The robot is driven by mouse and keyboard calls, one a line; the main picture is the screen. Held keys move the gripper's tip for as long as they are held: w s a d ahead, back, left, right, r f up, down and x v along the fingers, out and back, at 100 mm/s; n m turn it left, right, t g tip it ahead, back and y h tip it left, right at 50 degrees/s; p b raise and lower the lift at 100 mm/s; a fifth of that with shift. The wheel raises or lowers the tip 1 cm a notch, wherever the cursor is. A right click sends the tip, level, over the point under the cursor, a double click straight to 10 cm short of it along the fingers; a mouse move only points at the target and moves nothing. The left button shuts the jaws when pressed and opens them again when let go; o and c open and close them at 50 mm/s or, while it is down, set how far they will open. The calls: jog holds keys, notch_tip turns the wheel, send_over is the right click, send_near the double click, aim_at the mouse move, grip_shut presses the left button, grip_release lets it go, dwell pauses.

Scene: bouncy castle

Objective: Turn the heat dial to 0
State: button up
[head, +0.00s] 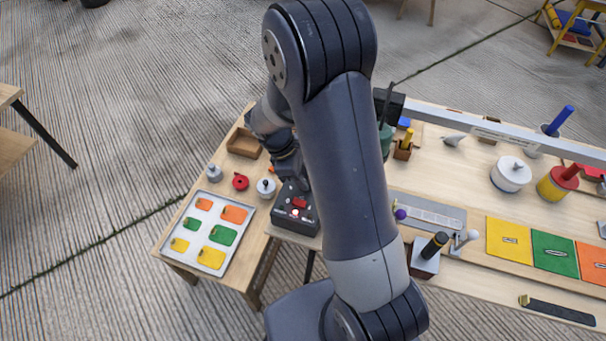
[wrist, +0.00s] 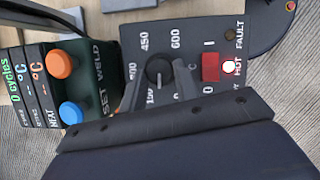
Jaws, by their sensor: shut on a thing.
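The heat dial (wrist: 160,72) is a round black knob on a dark control panel (wrist: 205,40) in the wrist view. Printed numbers around it include 150, 450 and 600. Its pointer is too dark and small to read surely. My gripper (wrist: 159,82) is shut on the dial, with one finger on each side of it. In the head view the panel is the top of a black box (head: 297,222) at the table's front edge. My arm hides the dial there.
A red switch (wrist: 211,67) and a white light (wrist: 229,66) marked HOT sit right of the dial. A green unit (wrist: 98,62) with orange and blue knobs is at left. A tray of coloured pieces (head: 208,258) lies left of the box.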

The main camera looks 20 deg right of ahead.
jog(key=n, duration=0.2)
jog(key=n+t, duration=0.1)
jog(key=n, duration=0.1)
jog(key=n+t, duration=0.1)
jog(key=n, duration=0.1)
jog(key=shift+s, duration=0.3)
jog(key=shift+n+t, duration=0.3)
jog(key=shift+n, duration=0.1)
jog(key=o, duration=1)
jog(key=shift+c, duration=0.2)
jog(key=v, duration=1)
jog(key=shift+a+r+p, duration=0.25)
jog(key=shift+r+p, duration=0.1)
jog(key=shift+f, duration=0.15)
